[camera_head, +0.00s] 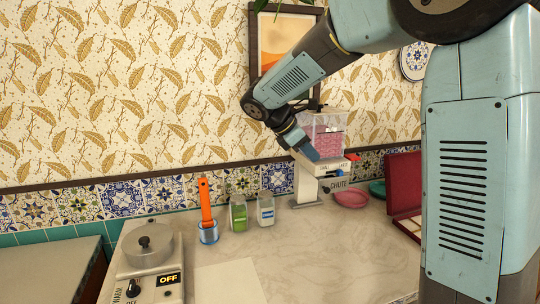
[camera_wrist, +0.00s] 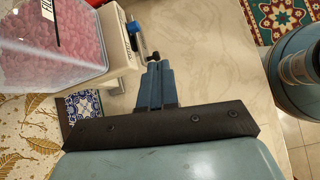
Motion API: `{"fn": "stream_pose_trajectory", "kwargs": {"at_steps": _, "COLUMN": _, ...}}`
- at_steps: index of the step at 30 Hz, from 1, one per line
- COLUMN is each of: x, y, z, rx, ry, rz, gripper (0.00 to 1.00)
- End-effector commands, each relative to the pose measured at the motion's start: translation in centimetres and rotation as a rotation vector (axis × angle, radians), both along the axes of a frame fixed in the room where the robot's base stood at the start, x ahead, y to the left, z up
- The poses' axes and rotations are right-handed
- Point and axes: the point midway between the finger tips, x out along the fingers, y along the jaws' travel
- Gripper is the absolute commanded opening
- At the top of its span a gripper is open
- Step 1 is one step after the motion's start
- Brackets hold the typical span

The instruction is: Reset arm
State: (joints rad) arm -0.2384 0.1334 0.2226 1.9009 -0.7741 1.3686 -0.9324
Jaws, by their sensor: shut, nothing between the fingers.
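My gripper (camera_head: 303,145) is in the air in front of the dispenser with the clear bin of pink pieces (camera_head: 325,135). In the wrist view my gripper (camera_wrist: 157,68) has its blue fingers together, with nothing between them. The pink-filled bin (camera_wrist: 55,40) is at the upper left of that view, beside the fingers. The dispenser's white body (camera_wrist: 121,45) and a blue-tipped lever (camera_wrist: 137,32) are close to the fingertips. I cannot tell whether they touch. The arm reaches in from the upper right of the head view.
On the counter (camera_head: 330,250) are a warmer with a lidded pot (camera_head: 148,246) reading OFF, an orange-handled tool (camera_head: 205,200) in a blue holder, a green jar (camera_head: 238,214), a white-and-blue jar (camera_head: 266,212), a pink bowl (camera_head: 351,198) and a red case (camera_head: 404,185).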

Motion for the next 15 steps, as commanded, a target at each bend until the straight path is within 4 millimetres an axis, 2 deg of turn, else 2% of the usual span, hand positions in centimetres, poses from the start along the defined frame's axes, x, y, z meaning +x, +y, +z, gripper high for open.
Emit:
{"fn": "stream_pose_trajectory", "kwargs": {"at_steps": 1, "x": -1.4, "y": -1.0, "z": 0.7, "rx": 0.037, "ry": -0.037, "rz": -0.048, "gripper": 0.00}}
{"fn": "stream_pose_trajectory", "kwargs": {"at_steps": 6, "x": -5.8, "y": -3.5, "z": 1.6, "rx": 0.177, "ry": -0.159, "rz": -0.223, "gripper": 0.00}}
{"fn": "stream_pose_trajectory", "kwargs": {"at_steps": 15, "x": -13.3, "y": -6.7, "z": 2.3, "rx": 0.431, "ry": -0.372, "rz": -0.550, "gripper": 0.00}}
